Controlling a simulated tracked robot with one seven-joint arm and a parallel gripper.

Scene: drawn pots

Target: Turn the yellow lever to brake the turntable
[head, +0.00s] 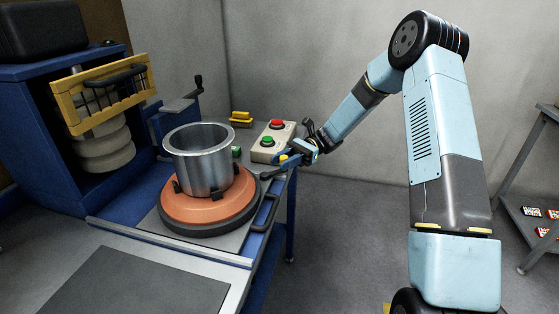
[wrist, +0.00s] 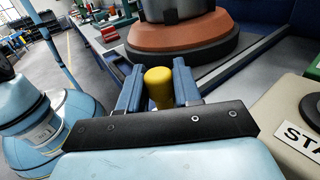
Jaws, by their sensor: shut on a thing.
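The yellow lever knob (wrist: 158,88) sits between the two blue fingers of my gripper (wrist: 158,90) in the wrist view. In the head view the yellow knob (head: 283,158) shows at the tip of my gripper (head: 286,157), just right of the turntable. The turntable also shows in the wrist view (wrist: 185,42), beyond the fingers.
A control box with a red button (head: 277,125) and a green button (head: 267,141) stands close behind my gripper. A black handle (head: 266,213) is at the bench's right edge. A yellow guard frame (head: 104,92) stands at the left. Open floor lies right of the bench.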

